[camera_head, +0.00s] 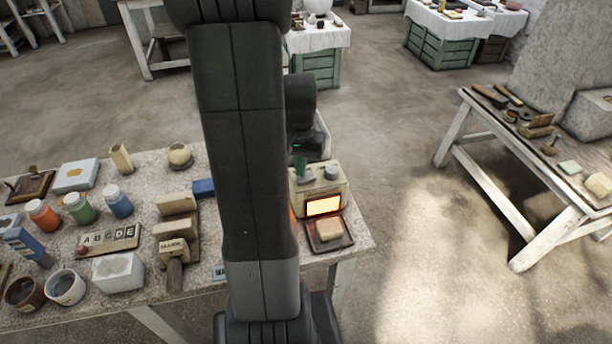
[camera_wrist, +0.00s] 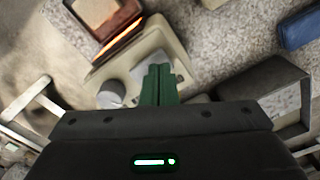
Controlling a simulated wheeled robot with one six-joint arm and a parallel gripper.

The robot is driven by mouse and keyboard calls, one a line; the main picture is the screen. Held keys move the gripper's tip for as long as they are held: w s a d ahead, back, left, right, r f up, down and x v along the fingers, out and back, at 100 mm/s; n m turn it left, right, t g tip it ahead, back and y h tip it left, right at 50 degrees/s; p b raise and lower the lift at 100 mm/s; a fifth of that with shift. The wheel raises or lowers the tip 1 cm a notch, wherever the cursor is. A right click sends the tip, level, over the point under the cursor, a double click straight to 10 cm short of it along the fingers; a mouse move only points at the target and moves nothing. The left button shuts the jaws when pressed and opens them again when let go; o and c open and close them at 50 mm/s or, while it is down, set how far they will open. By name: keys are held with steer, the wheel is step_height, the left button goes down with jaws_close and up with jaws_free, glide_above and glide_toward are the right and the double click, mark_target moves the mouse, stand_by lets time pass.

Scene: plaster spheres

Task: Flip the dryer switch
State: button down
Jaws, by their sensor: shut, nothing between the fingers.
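The dryer (camera_head: 340,191) is a cream box at the right end of the near table. Its front window (camera_head: 324,206) glows orange. A round grey knob (camera_head: 332,173) sits on its top, and a second grey part (camera_head: 305,178) lies left of it. My gripper (camera_head: 299,168) is over the dryer's top with green fingers pointing down. In the wrist view my gripper (camera_wrist: 158,82) is shut and empty, over the dryer (camera_wrist: 160,40) and beside the knob (camera_wrist: 110,93). The fingers partly hide a grey part there; I cannot tell if they touch it.
A dark tray (camera_head: 345,240) with a pale block (camera_head: 331,229) lies before the dryer. A blue block (camera_head: 204,188) is left of it. Paint jars, letter tiles and bowls fill the table's left. My arm hides the table's middle. Another table (camera_head: 480,120) stands right, across open floor.

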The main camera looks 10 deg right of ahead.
step_height(320, 180, up, 6)
steer(key=p, duration=0.4)
stand_by(0.5)
step_height(320, 180, down, 7)
steer(key=b, duration=0.5)
steer(key=shift+r, duration=0.25)
